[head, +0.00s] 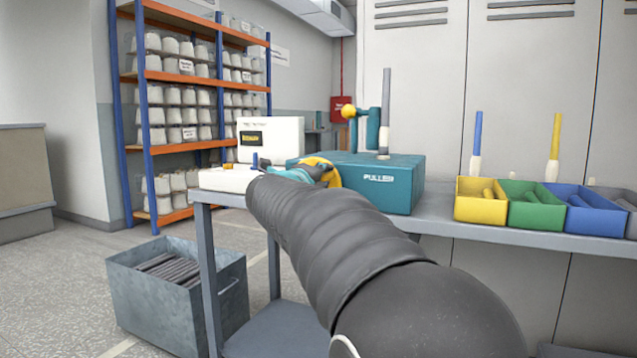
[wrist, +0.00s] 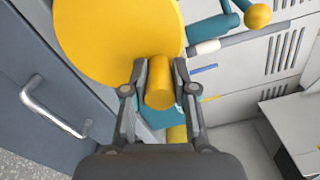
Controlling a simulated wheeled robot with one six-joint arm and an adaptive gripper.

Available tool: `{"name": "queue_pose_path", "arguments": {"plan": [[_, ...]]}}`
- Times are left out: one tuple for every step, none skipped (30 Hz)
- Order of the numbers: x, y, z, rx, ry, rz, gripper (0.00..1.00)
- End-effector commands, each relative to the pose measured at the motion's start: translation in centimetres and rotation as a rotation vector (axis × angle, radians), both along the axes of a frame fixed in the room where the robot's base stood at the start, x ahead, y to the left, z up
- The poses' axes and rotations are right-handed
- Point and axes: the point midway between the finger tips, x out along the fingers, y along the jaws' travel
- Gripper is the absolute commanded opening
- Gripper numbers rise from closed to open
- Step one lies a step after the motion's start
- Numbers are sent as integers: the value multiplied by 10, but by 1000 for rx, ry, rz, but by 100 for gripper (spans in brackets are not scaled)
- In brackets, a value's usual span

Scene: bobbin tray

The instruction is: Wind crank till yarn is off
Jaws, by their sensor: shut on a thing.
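The teal puller box (head: 400,180) stands on the bench, with the yellow crank wheel (head: 334,180) on its near left side, partly hidden by my arm. In the wrist view the wheel (wrist: 105,35) fills the upper left, with its yellow crank handle (wrist: 160,88) sticking out. My gripper (wrist: 161,72) is shut on this handle, one finger on each side. A grey bobbin (head: 386,100) stands upright on the box, pale at its foot, beside a teal arm with a yellow knob (head: 348,111). I cannot make out any yarn strand.
Yellow (head: 481,208), green (head: 536,215) and blue bins (head: 588,222) line the bench (head: 440,224) at right, with blue and yellow bobbins upright behind. A metal crate (head: 180,300) with grey rods is on the floor at left. A shelf of cones (head: 190,75) stands behind.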

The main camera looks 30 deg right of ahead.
Motion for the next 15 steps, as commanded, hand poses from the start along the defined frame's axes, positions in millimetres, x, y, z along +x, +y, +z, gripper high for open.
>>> {"name": "queue_pose_path", "arguments": {"plan": [[-1,-1,-5,25,-32,0,0],[-2,-2,-6,42,-54,0,0],[-3,-2,-7,63,-81,0,0],[-3,-2,-7,79,-102,0,0],[-4,-3,-8,96,-122,0,0],[-4,-3,-9,115,-146,0,0],[-5,-3,-10,129,-164,0,0],[-5,-4,-11,143,-182,0,0],[-6,-4,-12,160,-204,1,0],[-6,-4,-13,172,-219,1,0],[-6,-4,-14,185,-235,0,0],[-6,-5,-15,200,-254,0,0],[-7,-5,-15,209,-267,0,0],[-7,-5,-16,219,-279,0,0],[-7,-5,-17,231,-294,0,0]]}}
